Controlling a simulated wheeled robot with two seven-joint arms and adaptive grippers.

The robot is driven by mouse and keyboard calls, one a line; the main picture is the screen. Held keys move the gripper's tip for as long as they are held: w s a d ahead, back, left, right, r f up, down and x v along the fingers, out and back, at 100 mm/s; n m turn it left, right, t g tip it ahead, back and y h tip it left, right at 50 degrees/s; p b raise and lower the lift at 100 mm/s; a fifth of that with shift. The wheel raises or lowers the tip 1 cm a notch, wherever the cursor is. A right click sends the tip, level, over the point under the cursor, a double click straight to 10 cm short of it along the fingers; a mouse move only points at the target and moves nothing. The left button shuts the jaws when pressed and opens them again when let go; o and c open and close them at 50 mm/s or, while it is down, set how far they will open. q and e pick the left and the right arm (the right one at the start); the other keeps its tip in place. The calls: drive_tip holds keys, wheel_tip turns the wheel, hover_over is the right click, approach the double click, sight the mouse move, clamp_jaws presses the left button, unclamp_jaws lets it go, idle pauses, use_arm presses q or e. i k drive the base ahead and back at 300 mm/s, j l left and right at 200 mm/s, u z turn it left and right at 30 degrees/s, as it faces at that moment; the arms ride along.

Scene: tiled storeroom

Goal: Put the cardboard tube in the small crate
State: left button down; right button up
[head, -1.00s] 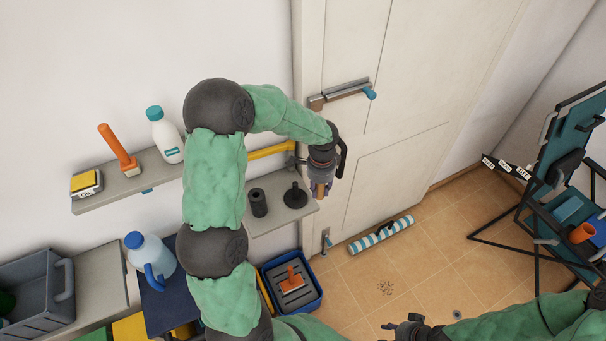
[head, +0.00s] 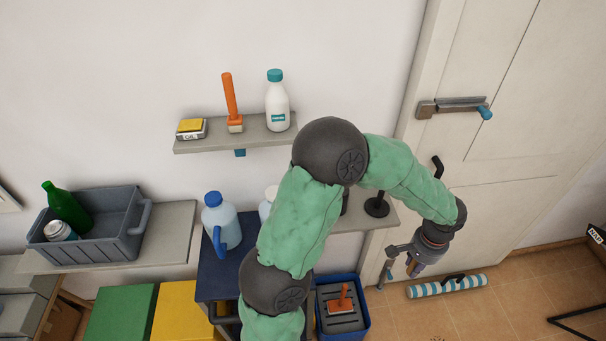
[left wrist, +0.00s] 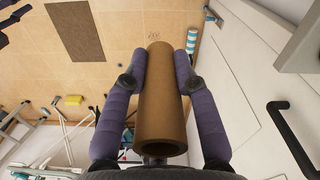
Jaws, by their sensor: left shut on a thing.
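My left gripper (head: 412,266) hangs in front of the door, right of the lower shelf's end. In the left wrist view its two purple fingers are shut on the brown cardboard tube (left wrist: 160,108), one on each side, with the tube's open end facing the camera. In the head view the tube is mostly hidden by the gripper. A grey crate (head: 112,247) with a side handle stands on a shelf at the left; it holds a green bottle (head: 67,208) and a can (head: 59,231). My right gripper is out of view.
A blue bin (head: 362,322) with an orange-handled tool stands below my left arm. A blue-capped jug (head: 221,222) stands between the crate and my arm. An upper shelf (head: 217,142) holds a white bottle, a brush and a yellow-topped box. A striped roll (head: 447,287) lies on the floor.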

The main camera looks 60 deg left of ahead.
sight(101, 236)
drive_tip(key=k+j, duration=0.1)
drive_tip(key=k, duration=0.3)
drive_tip(key=k+j+u, duration=0.1)
drive_tip(key=k, duration=0.3)
drive_tip(key=k+j, duration=0.2)
drive_tip(key=k, duration=0.2)
drive_tip(key=k+j+u, duration=0.1)
drive_tip(key=k, duration=0.35)
